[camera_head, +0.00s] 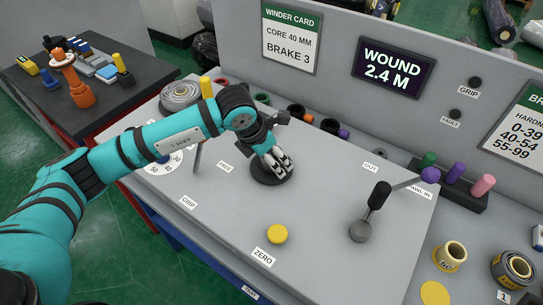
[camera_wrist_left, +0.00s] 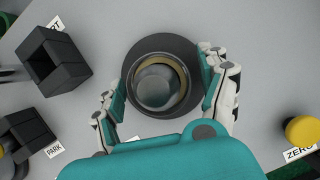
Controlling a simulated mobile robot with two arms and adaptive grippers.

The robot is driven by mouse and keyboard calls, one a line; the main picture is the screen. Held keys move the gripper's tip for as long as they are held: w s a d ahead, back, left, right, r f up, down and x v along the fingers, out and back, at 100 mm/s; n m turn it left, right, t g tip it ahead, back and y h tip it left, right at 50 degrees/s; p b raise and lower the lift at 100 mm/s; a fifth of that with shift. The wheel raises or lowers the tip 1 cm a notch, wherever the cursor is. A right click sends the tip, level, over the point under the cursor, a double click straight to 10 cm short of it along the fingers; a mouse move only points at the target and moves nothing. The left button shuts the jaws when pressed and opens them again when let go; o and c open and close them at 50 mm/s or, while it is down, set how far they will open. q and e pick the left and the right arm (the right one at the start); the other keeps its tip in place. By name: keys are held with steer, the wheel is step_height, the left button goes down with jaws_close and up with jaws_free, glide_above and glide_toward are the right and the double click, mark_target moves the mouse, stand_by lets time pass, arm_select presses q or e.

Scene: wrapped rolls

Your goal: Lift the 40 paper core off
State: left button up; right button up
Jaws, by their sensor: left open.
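The paper core shows in the left wrist view as a tan ring (camera_wrist_left: 158,59) around a shiny grey metal spindle (camera_wrist_left: 157,86). It stands over a round black base (camera_wrist_left: 186,44) on the grey panel. In the head view my gripper hides the core, and only the black base (camera_head: 268,180) shows under it. My left gripper (camera_head: 279,167) points down over the base. In the left wrist view its open fingers (camera_wrist_left: 160,80) straddle the core, one on each side. I cannot tell whether a finger touches it. My right gripper is in neither view.
A yellow ZERO button (camera_head: 277,234) and a black-handled lever (camera_head: 379,195) stand right of the gripper. Green, purple and pink pegs (camera_head: 482,185) stand farther right. A grey roll (camera_head: 180,96) lies behind my arm. The display (camera_head: 394,69) reads WOUND 2.4 M. The panel's front middle is mostly clear.

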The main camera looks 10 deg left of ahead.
arm_select(q)
steer(key=shift+f, duration=0.2)
steer(key=c, duration=1.1)
steer(key=shift+c, duration=0.8)
step_height(320, 180, up, 9)
steer(key=shift+f+b, duration=0.1)
steer(key=shift+b, duration=1.05)
steer(key=shift+r, duration=0.65)
steer(key=shift+r, duration=0.25)
